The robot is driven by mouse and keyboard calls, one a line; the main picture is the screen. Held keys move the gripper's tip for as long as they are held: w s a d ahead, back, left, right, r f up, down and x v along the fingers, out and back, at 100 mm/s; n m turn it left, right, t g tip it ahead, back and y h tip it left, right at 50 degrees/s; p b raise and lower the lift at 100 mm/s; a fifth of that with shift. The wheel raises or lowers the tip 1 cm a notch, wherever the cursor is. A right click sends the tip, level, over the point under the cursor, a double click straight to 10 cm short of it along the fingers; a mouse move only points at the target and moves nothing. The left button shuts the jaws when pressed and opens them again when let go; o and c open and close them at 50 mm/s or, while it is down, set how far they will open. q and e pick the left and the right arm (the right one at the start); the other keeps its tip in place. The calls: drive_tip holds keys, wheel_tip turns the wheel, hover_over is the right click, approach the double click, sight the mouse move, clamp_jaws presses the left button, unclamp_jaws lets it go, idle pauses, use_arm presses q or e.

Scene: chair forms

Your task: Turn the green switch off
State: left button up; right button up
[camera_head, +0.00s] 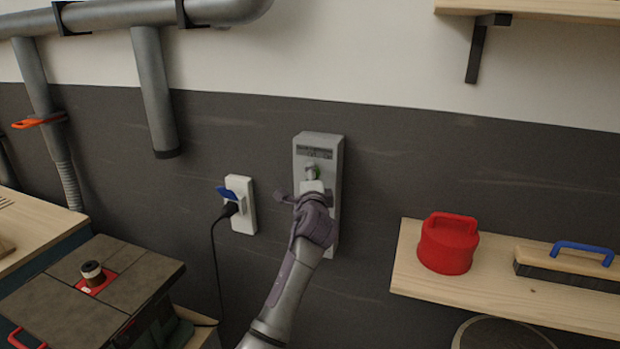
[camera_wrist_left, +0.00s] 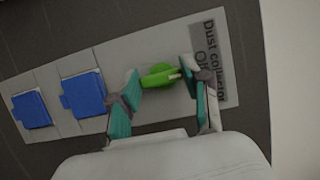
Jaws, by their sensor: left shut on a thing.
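The green switch (camera_wrist_left: 160,76) is on a grey box (camera_head: 300,165) mounted on the dark wall; in the head view only a sliver of green shows above my gripper. My left gripper (camera_head: 312,184) is at the front of the box. In the left wrist view its two fingers (camera_wrist_left: 160,73) stand on either side of the green switch, shut on it. A label (camera_wrist_left: 212,62) beside the switch reads "Dust collector"; its second line is partly covered by a finger. My right gripper is not in view.
Two blue socket covers (camera_wrist_left: 82,93) are on the same box. A white outlet (camera_head: 243,212) with a plugged black cord is to its left. A wooden shelf (camera_head: 480,294) with a red canister (camera_head: 447,245) is at the right. A tool table (camera_head: 60,310) stands at lower left.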

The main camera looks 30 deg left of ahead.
use_arm(q)
drive_tip(key=o, duration=1.2)
drive_tip(key=shift+c, duration=0.2)
drive_tip(key=v, duration=1.2)
